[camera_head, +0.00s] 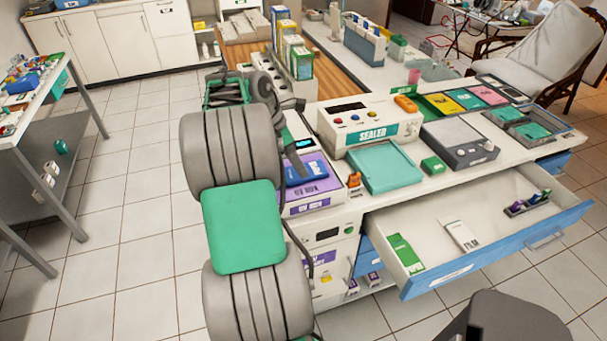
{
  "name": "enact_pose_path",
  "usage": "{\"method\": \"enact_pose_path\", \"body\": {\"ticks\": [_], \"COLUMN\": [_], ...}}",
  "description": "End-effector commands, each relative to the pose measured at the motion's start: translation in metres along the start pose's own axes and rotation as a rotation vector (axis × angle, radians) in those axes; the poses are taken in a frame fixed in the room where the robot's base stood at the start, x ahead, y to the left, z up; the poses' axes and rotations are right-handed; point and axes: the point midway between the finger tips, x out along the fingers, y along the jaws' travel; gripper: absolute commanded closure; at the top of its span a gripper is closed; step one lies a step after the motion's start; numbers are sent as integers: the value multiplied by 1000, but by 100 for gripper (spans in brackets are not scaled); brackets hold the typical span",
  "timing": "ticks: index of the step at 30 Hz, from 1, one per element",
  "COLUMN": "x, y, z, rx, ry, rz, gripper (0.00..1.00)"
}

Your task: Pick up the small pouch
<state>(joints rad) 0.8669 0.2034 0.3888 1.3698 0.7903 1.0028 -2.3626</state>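No label that I can read clearly says small pouch, so I cannot be sure which thing it is. A small flat green packet (405,254) lies at the left end of the open drawer. A white packet (462,235) marked FILM lies to its right in the same drawer. A blue item (307,172) lies on the purple-fronted unit at the counter's left end. My gripper (296,160) points down by this blue item, away from the drawer. Its fingers are small and dark here, and whether they hold anything is unclear.
The open drawer (430,284) juts out from the counter. A SEALER machine (368,128), a teal tray (384,168), a small green box (434,166) and a grey device (460,141) stand on the counter above it. A purple-and-green item rack (527,204) sits at the drawer's right.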

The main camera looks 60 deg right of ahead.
Motion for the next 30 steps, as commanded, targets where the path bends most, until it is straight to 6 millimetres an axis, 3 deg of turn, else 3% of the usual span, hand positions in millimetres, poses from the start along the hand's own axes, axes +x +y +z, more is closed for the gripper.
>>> {"method": "enact_pose_path", "body": {"ticks": [6, 14, 30], "x": [38, 44, 44], "y": [-1, 0, 0], "z": [-4, -4, -4], "rx": [0, 1, 0], "ry": [1, 1, 1], "rz": [-1, 3, 2], "gripper": [11, 11, 53]}}
